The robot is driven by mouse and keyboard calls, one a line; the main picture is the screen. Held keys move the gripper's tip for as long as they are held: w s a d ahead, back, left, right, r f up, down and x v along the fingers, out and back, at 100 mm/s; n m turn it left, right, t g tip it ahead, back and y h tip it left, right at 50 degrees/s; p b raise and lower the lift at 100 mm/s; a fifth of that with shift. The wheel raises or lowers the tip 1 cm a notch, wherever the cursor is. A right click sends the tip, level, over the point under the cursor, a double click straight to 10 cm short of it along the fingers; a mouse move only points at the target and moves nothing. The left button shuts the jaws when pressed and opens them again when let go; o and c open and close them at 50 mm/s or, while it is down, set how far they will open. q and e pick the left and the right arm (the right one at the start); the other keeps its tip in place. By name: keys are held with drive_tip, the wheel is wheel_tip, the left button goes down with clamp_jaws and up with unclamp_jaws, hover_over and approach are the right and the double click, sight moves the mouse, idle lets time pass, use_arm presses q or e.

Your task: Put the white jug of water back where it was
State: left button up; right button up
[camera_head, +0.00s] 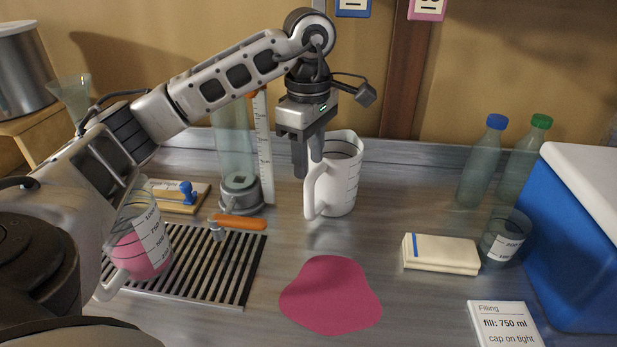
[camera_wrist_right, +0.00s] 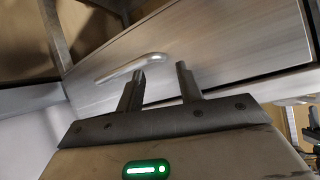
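The white jug (camera_head: 345,185) stands upright on the counter right of the glass cylinder, its handle toward the left. A dark opening shows at its top; I cannot make out the water. My left gripper (camera_head: 308,168) points down at the top of the jug's handle. Its fingers are apart with a gap between them, and the handle does not look clamped. My right gripper (camera_wrist_right: 160,80) is open and empty in the right wrist view, in front of a drawer with a metal handle (camera_wrist_right: 130,70). It does not show in the head view.
A clear jug of pink liquid (camera_head: 144,252) stands on the slatted rack (camera_head: 215,284), partly behind my left arm. A tall glass cylinder (camera_head: 233,150) is left of the white jug. A flat magenta patch (camera_head: 330,295) lies in front. Bottles (camera_head: 480,165), a beaker (camera_head: 504,238) and a blue cooler (camera_head: 570,250) are right.

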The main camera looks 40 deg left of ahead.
use_arm(q)
wheel_tip(320, 180, up, 5)
drive_tip(key=shift+r+p, duration=0.2)
drive_tip(key=shift+p, duration=0.6)
